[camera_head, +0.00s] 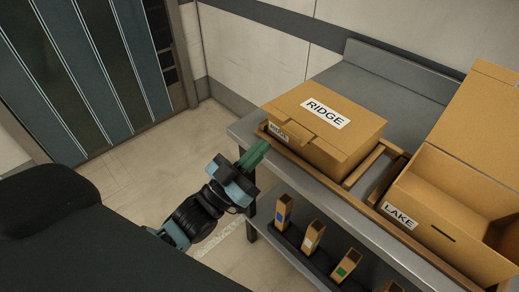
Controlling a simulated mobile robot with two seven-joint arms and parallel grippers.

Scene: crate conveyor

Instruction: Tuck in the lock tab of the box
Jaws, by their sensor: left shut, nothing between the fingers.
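The closed cardboard box labelled RIDGE (360,128) sits in a wooden frame on the grey bench. Its lock tab (299,136) shows at the front edge of the lid and sticks out over the front wall. The slot behind the tab cannot be made out. My left gripper (254,154) is shut and empty, with its green fingers together. It is left of the box's near left corner, close to the bench edge and apart from the tab. My right gripper is not in view.
An open box labelled LAKE (462,240) with a slot in its front wall stands at the right, its lid raised. A wooden frame rail (362,168) lies between the boxes. Several small cartons with coloured marks stand on a dark lower shelf (290,240). The floor at left is clear.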

